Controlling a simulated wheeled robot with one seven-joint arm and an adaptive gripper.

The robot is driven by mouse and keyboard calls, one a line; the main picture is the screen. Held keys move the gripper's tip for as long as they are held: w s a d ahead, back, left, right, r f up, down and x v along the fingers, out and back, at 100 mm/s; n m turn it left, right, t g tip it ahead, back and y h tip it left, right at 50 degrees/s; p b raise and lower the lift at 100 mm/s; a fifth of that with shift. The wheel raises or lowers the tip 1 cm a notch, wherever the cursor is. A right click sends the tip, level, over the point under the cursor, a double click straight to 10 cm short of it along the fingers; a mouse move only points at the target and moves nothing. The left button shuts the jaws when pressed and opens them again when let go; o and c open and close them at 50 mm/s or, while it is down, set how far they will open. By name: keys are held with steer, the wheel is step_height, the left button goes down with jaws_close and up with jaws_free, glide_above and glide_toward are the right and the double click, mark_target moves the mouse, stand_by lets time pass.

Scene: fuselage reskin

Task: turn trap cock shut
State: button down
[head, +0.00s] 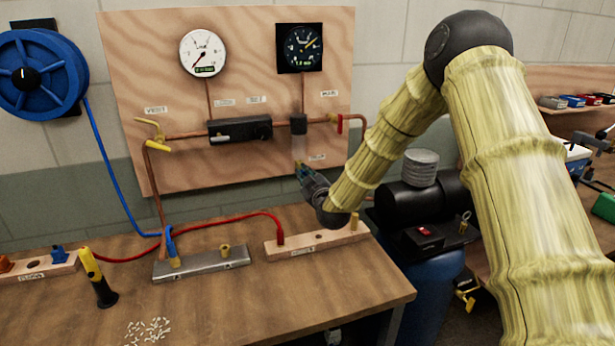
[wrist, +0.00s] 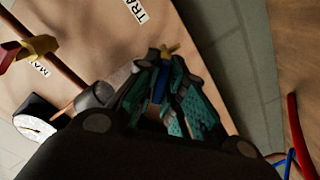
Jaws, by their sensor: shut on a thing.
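The trap cock sits below the clear bowl (head: 301,147) of the dark-topped trap on the plywood panel, near a small label. In the head view my gripper (head: 300,168) covers most of it. In the wrist view the teal fingers of my gripper (wrist: 168,65) are closed around it. A brass end (wrist: 171,48) shows just past the fingertips, and a narrow blue part (wrist: 160,85) lies between the fingers. The trap body (wrist: 95,95) is beside the fingers. The angle of the cock's handle is mostly hidden by the fingers.
A main valve with a red handle (head: 340,122) is right of the trap. A yellow-handled valve (head: 152,132) is at the panel's left. Two gauges are above. The bench (head: 330,290) below holds a wooden block (head: 320,241) with a red hose and a metal manifold (head: 205,264).

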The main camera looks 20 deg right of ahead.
steer(key=shift+w+r, duration=0.15)
steer(key=shift+r, duration=0.15)
steer(key=m+b, duration=0.2)
steer(key=m, duration=0.1)
steer(key=shift+b, duration=0.3)
steer(key=shift+d+r+m+b, duration=0.15)
steer(key=shift+m+b, duration=0.5)
steer(key=shift+m, duration=0.55)
steer(key=shift+a+r+m+b, duration=0.1)
steer(key=shift+m+b, duration=0.55)
steer(key=shift+m, duration=0.55)
steer(key=c, duration=1.6)
jaws_free()
steer(key=shift+d, duration=0.1)
steer(key=shift+o, duration=0.2)
steer(key=shift+f, duration=0.2)
steer(key=shift+f, duration=0.15)
